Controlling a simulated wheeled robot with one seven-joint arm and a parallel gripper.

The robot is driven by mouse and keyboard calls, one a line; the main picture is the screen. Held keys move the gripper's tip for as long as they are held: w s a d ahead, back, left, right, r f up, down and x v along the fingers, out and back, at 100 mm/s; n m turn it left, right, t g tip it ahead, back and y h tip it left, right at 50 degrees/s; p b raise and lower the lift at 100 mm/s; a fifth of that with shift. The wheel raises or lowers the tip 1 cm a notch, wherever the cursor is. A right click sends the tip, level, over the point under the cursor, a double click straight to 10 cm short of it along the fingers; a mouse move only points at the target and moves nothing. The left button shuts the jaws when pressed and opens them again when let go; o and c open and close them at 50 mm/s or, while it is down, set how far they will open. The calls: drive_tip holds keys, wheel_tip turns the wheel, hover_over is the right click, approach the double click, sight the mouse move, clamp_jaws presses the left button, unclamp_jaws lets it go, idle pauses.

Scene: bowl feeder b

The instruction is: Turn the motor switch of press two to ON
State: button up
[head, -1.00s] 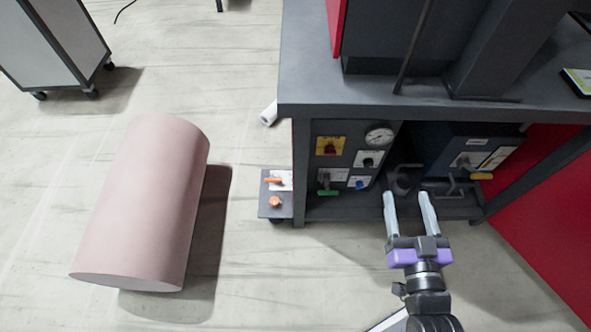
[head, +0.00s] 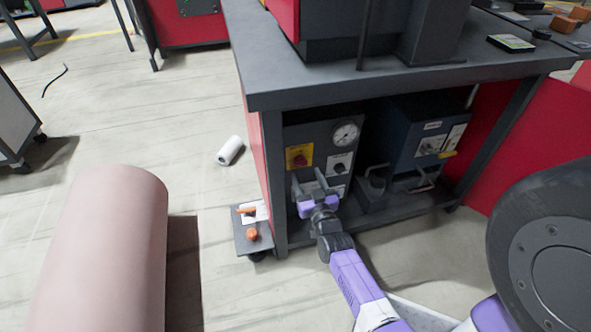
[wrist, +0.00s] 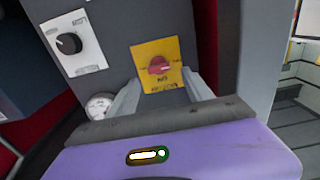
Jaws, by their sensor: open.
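Under the dark bench, a grey control panel (head: 318,135) carries a yellow plate with a red rotary switch (head: 299,158), and a white plate with a black knob (head: 340,163). The red switch also shows in the wrist view (wrist: 158,65), its handle lying roughly across the picture. The black knob shows there too (wrist: 68,43). I cannot read which plate is the motor switch. My gripper (head: 308,178) is open and empty in front of this panel, covering its lower part. In the wrist view the red switch shows between and beyond the fingers, apparently untouched.
A gauge (head: 346,134) sits on the panel. A blue unit (head: 424,126) with its own switch stands to the right. The bench top (head: 300,88) overhangs the panel. A low stand with orange controls (head: 252,234) and a pink cylinder (head: 110,235) are left.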

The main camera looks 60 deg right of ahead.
sight(302, 164)
drive_tip(key=shift+b+x, duration=0.65)
drive_tip(key=shift+x, duration=2)
clamp_jaws()
